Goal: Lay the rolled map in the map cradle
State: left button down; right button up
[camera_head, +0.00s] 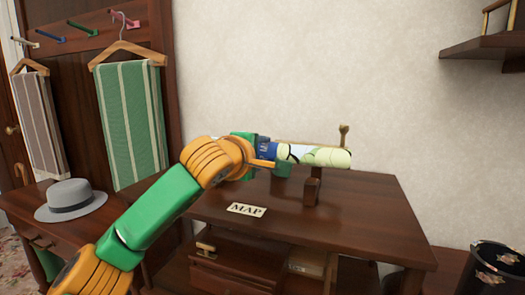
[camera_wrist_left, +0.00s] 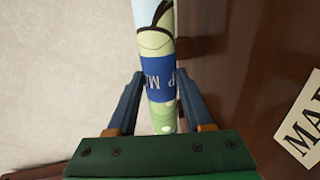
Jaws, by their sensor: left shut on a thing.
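The rolled map (camera_head: 328,157) is a pale green and white roll with a blue band, lying about level above the table. My left gripper (camera_head: 268,153) is shut on the map near its blue band. In the left wrist view the map (camera_wrist_left: 155,38) runs between the two fingers (camera_wrist_left: 160,92). The map cradle (camera_head: 312,190) shows as a dark wooden stand below the map, with a brass-knobbed post rising behind the map. The map hides part of the cradle, and I cannot tell whether they touch. My right gripper is out of view.
A MAP label (camera_head: 246,210) lies on the wooden table (camera_head: 375,215) in front of the cradle. A grey hat (camera_head: 70,200) sits on a side table at left. Towels hang behind. A dark bin (camera_head: 494,270) stands at right. The table's right part is clear.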

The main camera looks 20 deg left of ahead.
pick_arm(q)
jog(key=shift+f, duration=0.7)
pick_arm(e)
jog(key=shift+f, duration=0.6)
pick_arm(q)
jog(key=shift+c, duration=1.1)
grip_release()
jog(key=shift+r, duration=0.1)
jog(key=shift+s, duration=0.1)
jog(key=b+v, duration=0.2)
jog(key=v, duration=0.4)
jog(key=shift+s+r, duration=0.15)
jog(key=shift+s, duration=0.35)
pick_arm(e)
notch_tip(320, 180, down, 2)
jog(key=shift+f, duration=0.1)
